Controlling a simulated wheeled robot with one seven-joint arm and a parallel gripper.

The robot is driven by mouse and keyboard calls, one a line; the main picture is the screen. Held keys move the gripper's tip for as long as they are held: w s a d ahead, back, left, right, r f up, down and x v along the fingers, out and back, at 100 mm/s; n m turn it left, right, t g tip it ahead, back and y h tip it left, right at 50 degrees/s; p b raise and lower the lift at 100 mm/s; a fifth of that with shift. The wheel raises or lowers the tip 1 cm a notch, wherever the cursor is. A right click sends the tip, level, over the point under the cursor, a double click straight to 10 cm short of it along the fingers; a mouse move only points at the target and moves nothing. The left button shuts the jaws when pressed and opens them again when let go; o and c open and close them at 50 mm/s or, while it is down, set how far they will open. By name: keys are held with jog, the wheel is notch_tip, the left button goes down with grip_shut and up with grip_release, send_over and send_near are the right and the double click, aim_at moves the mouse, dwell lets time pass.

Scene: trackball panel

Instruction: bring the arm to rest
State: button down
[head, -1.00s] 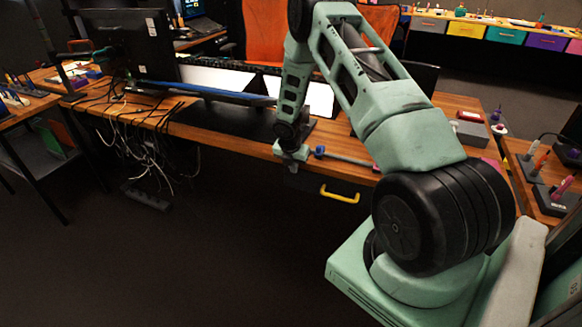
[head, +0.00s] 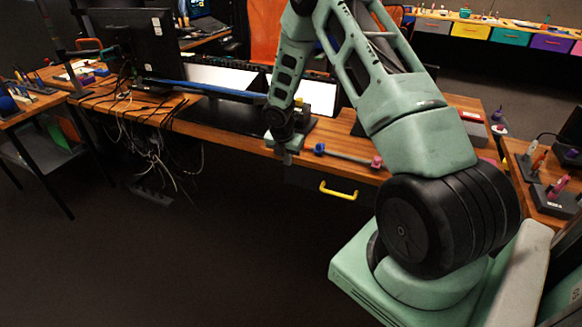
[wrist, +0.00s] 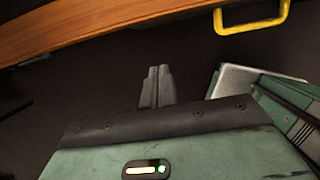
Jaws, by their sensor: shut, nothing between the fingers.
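My green arm reaches from my base at the lower right of the head view over the front of the wooden desk (head: 225,133). My gripper (head: 288,158) hangs at the desk's front edge in the head view, small and partly merged with the wrist. In the wrist view my gripper (wrist: 157,85) shows two grey fingers side by side, shut with nothing between them. The fingers point toward the dark space under the desk edge (wrist: 110,28). The trackball panel cannot be made out for certain.
A yellow drawer handle (head: 338,191) sticks out below the desk edge; it also shows in the wrist view (wrist: 252,25). A rod with blue and pink ends (head: 348,156) runs along the desk front. Cables (head: 150,150) hang at the left. The floor in front is clear.

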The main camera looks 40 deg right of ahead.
jog(key=shift+v, duration=1.85)
jog(key=shift+a, duration=0.1)
jog(key=s+a+r+m+y, duration=0.15)
jog(key=a+r, duration=0.25)
jog(key=a, duration=0.4)
jog(key=s+a+r+m, duration=0.3)
jog(key=a+r, duration=0.1)
jog(key=a, duration=0.4)
jog(key=s+a+r+m, duration=0.2)
jog(key=a+r, duration=0.3)
jog(key=a, duration=0.3)
jog(key=s+a+r+m, duration=0.2)
jog(key=s+a, duration=0.2)
jog(key=s, duration=0.4)
jog(key=s+a+r+m+y, duration=0.1)
jog(key=s+a+r+m, duration=0.1)
jog(key=s+a, duration=0.3)
jog(key=s+a+r+m+g, duration=0.1)
jog(key=s+a+r+m, duration=0.2)
jog(key=s, duration=0.8)
jog(key=shift+a+m+y, duration=0.35)
jog(key=shift+a+m, duration=0.2)
jog(key=shift+a, duration=0.4)
jog(key=shift+s, duration=0.1)
